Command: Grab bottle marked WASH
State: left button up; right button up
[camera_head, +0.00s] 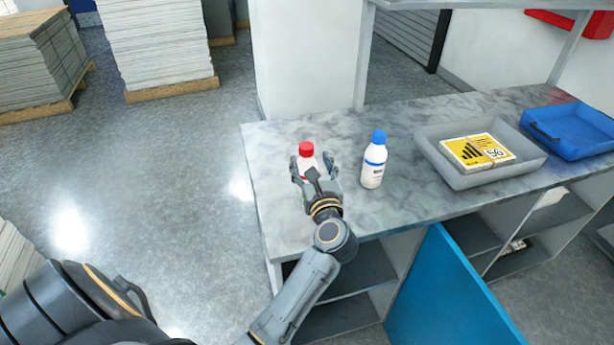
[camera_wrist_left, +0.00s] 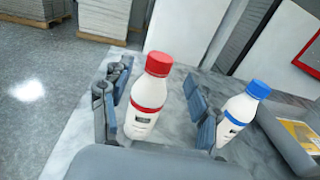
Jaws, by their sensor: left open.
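A white bottle with a red cap and red band (camera_head: 306,150) stands upright near the left end of the counter. A white bottle with a blue cap (camera_head: 374,165) stands upright to its right. The label text is too small to read on either. My left gripper (camera_head: 313,170) is open at the red-capped bottle. In the left wrist view, the red-capped bottle (camera_wrist_left: 146,108) stands between the spread fingers of my left gripper (camera_wrist_left: 158,98), with a gap at the right finger. The blue-capped bottle (camera_wrist_left: 240,112) is outside the right finger. My right gripper is not in view.
The marbled counter (camera_head: 400,215) has free room around the bottles. A grey tray (camera_head: 450,172) with a yellow-labelled pack (camera_head: 477,150) and a blue tray (camera_head: 565,135) sit to the right. A white pillar (camera_head: 305,60) and shelf post (camera_head: 363,65) stand behind.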

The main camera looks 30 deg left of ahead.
aim_at(308, 151)
pick_arm(q)
jog(key=shift+w+a, duration=0.5)
jog(key=shift+w+a+r+p, duration=0.15)
jog(key=shift+w+a+p, duration=0.1)
jog(key=shift+p, duration=0.1)
jog(key=p+x, duration=0.2)
jog(key=x, duration=0.2)
jog(key=shift+w+a, duration=0.15)
jog(key=shift+w, duration=0.1)
jog(key=shift+s, duration=0.1)
jog(key=shift+c, duration=1.1)
grip_shut()
